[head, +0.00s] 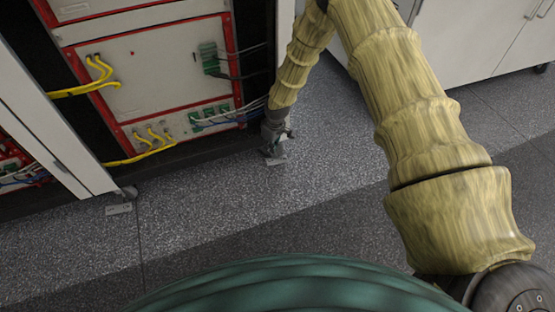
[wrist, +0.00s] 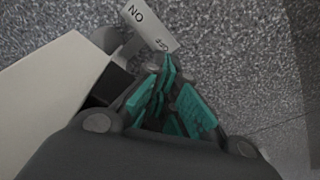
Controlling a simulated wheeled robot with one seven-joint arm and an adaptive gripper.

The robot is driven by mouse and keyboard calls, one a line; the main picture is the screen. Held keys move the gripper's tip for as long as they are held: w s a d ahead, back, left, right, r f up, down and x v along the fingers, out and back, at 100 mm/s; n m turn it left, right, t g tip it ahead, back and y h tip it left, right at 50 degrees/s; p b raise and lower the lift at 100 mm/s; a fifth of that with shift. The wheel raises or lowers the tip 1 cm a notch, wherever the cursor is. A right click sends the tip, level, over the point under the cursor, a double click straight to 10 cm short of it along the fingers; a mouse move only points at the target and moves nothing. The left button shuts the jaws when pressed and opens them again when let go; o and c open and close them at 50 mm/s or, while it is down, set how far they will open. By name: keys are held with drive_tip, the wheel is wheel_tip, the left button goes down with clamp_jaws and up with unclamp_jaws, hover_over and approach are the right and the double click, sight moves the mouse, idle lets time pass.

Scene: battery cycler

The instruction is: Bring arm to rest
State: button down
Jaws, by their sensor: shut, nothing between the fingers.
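My arm (head: 420,120) is covered in a yellowish, wrinkled sleeve. It runs from the lower right up to the top edge, then bends back down to my gripper. My gripper (head: 277,150) hangs pointing down beside the right edge of the open cabinet, above the grey floor. I cannot tell from the head view whether it touches the cabinet. In the wrist view my gripper (wrist: 168,80) shows teal pads and dark fingers, shut and empty. A white label with black print (wrist: 150,27) lies just beyond the fingertips. The bend of the arm is cut off at the top of the head view.
The battery cycler cabinet (head: 160,90), with red-edged panels, yellow cables (head: 95,85) and thin wires, stands at the left. A white cabinet door (head: 40,130) stands open. White cupboards (head: 470,40) stand at the back right. The speckled floor (head: 220,215) between is clear.

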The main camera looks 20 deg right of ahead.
drive_tip(key=s+a+f+m, duration=0.1)
drive_tip(key=s+f, duration=0.1)
drive_tip(key=s, duration=0.7)
drive_tip(key=s+a+f+m+g, duration=0.1)
drive_tip(key=s+f, duration=0.1)
drive_tip(key=s, duration=0.6)
drive_tip(key=s+a+f+m, duration=0.1)
drive_tip(key=s+a+f, duration=0.15)
drive_tip(key=s, duration=0.65)
drive_tip(key=s+d+r+m+h, duration=0.1)
drive_tip(key=s+d+r+m, duration=0.15)
drive_tip(key=s, duration=0.85)
drive_tip(key=s+d+r+m, duration=0.1)
drive_tip(key=s+d+r, duration=0.15)
drive_tip(key=s, duration=0.95)
wheel_tip(320, 180, up, 38)
drive_tip(key=p, duration=3.8)
drive_tip(key=shift+w+a+r+g+p, duration=0.2)
drive_tip(key=shift+w+g+p, duration=0.1)
drive_tip(key=shift+w+p, duration=0.1)
drive_tip(key=c, duration=2.2)
unclamp_jaws()
